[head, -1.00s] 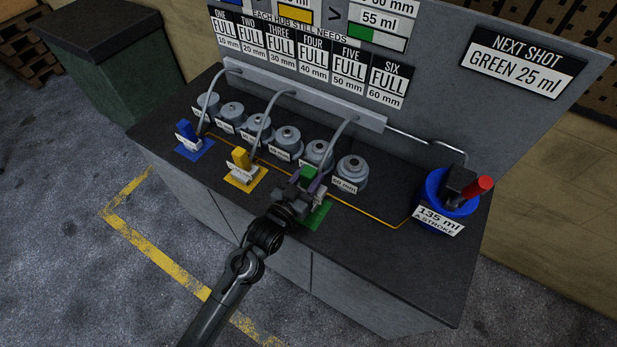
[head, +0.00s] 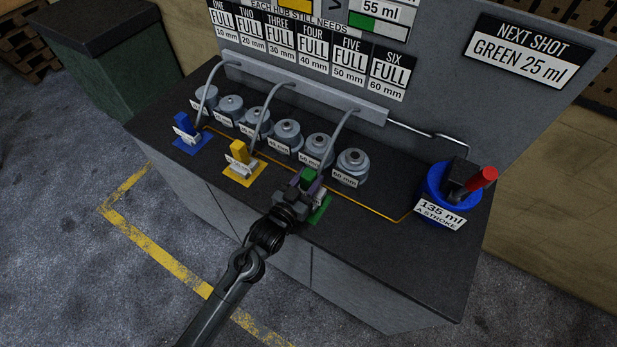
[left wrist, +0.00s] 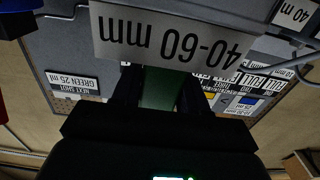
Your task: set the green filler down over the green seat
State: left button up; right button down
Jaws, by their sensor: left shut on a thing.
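My left gripper (head: 304,190) is shut on the green filler (head: 309,175), with the hose (head: 332,140) running up from it. In the left wrist view the filler (left wrist: 159,88) stands between my fingers, with a "40-60 mm" label (left wrist: 170,38) in front. The green seat (head: 321,211) is a green patch on the bench top near its front edge. My gripper and the filler are over it and hide much of it. I cannot tell whether the filler touches the seat. My right gripper is not in view.
Blue (head: 184,127) and yellow (head: 239,156) fillers stand on their own patches to the left. A row of grey hubs (head: 287,137) lies behind. A blue pump (head: 436,190) with a red handle stands at the right. The bench top between the hubs and pump is clear.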

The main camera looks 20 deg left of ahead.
aim_at(305, 192)
pick_arm(q)
jog(key=shift+f+b, duration=0.75)
jog(key=shift+f, duration=0.85)
dwell(0.8)
jog(key=o, duration=1.2)
jog(key=shift+w, duration=0.1)
jog(key=shift+o, duration=0.3)
jog(key=shift+f, duration=0.35)
jog(key=shift+s+a+r, duration=0.1)
jog(key=shift+s+a, duration=0.05)
jog(key=shift+s, duration=0.55)
jog(key=s+a+p, duration=0.1)
jog(key=s, duration=0.8)
jog(key=shift+s+a, duration=0.2)
jog(key=shift+a, duration=0.1)
